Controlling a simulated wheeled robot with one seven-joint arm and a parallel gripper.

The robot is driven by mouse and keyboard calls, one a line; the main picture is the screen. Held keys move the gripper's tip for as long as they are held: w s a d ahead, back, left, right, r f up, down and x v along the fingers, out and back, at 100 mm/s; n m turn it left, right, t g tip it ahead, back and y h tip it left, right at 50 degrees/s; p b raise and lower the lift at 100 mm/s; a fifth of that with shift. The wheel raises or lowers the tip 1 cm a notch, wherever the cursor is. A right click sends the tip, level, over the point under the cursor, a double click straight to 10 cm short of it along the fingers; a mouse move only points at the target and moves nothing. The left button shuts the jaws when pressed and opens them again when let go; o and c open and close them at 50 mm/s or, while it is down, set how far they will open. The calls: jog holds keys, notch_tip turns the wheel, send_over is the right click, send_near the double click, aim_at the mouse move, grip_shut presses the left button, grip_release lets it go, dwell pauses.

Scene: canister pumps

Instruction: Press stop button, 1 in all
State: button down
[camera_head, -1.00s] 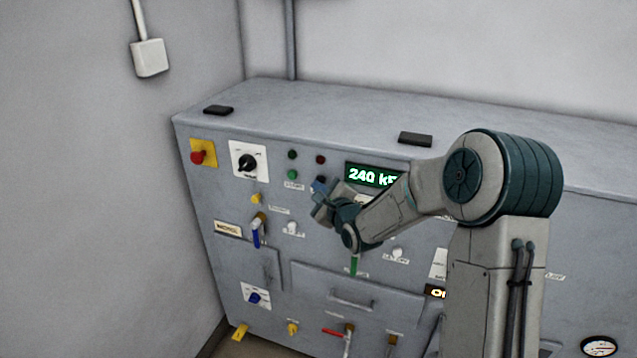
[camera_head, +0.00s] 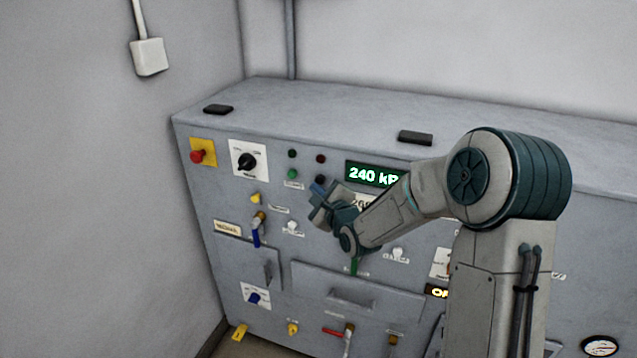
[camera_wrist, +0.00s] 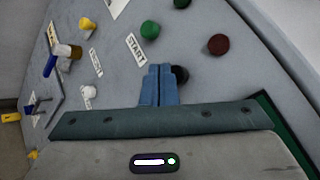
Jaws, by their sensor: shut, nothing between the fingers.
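A dark round button (camera_wrist: 181,74), which I take to be the stop button, sits on the sloping grey panel in the wrist view. It is partly hidden by the tips of my blue fingers; its label is not visible. My gripper (camera_wrist: 159,72) is shut and empty, its tips beside and overlapping the dark button; I cannot tell whether they touch. In the head view my gripper (camera_head: 317,193) is close to the panel just below the dark button (camera_head: 321,181). The green button (camera_wrist: 150,30) with the START label is left of and above the fingertips.
A dark red round lamp (camera_wrist: 218,44) is beyond the dark button. A red knob on a yellow plate (camera_head: 197,156), a black rotary switch (camera_head: 246,161) and a blue-handled valve (camera_head: 256,234) are to the left. The display (camera_head: 374,175) reads 240 kP, partly covered by my arm.

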jog(key=s, duration=0.1)
jog(key=s+a, duration=0.1)
jog(key=s, duration=0.1)
jog(key=s+b, duration=0.1)
jog(key=shift+s+a, duration=0.35)
dwell(0.8)
